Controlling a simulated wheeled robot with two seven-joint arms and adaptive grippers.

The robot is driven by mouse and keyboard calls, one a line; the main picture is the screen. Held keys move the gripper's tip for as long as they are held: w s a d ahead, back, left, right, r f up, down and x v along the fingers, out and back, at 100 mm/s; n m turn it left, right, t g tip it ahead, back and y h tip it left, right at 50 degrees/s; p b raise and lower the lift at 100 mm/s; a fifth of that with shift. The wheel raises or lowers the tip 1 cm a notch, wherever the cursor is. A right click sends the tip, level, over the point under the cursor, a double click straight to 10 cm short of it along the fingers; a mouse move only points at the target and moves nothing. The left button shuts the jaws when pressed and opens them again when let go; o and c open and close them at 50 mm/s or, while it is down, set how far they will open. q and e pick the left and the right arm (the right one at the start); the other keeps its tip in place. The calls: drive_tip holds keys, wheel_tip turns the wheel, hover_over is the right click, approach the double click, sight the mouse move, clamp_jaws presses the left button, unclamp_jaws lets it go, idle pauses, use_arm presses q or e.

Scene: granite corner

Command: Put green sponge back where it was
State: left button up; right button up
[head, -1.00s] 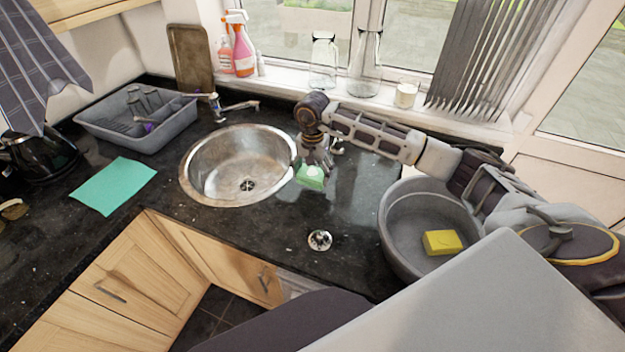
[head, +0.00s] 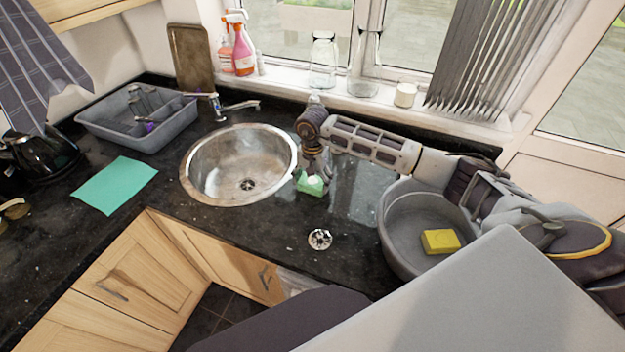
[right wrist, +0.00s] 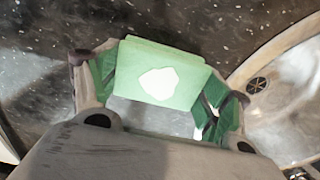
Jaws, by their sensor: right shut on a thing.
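The green sponge (head: 311,184) is between the fingers of my right gripper (head: 312,176), at the right rim of the round steel sink (head: 213,190). In the right wrist view the sponge (right wrist: 160,76) is a pale green block with a white patch, and both fingers press on its ends. My right gripper (right wrist: 160,85) is shut on it, pointing down toward the dark worktop. I cannot tell whether the sponge touches the worktop. My left gripper is not in view.
A grey basin (head: 400,250) with a yellow sponge (head: 440,241) stands to the right. A sink strainer (head: 320,239) lies on the worktop in front. A teal cloth (head: 115,185) and a grey dish tub (head: 150,138) are left of the sink. Worktop between sink and basin is mostly clear.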

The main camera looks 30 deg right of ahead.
sight(313, 180)
drive_tip(key=shift+f, duration=0.15)
drive_tip(key=o, duration=1.1)
drive_tip(key=shift+c, duration=0.2)
drive_tip(key=shift+r, duration=0.2)
wheel_tip(313, 180, up, 12)
drive_tip(key=b, duration=0.2)
drive_tip(key=shift+b, duration=0.35)
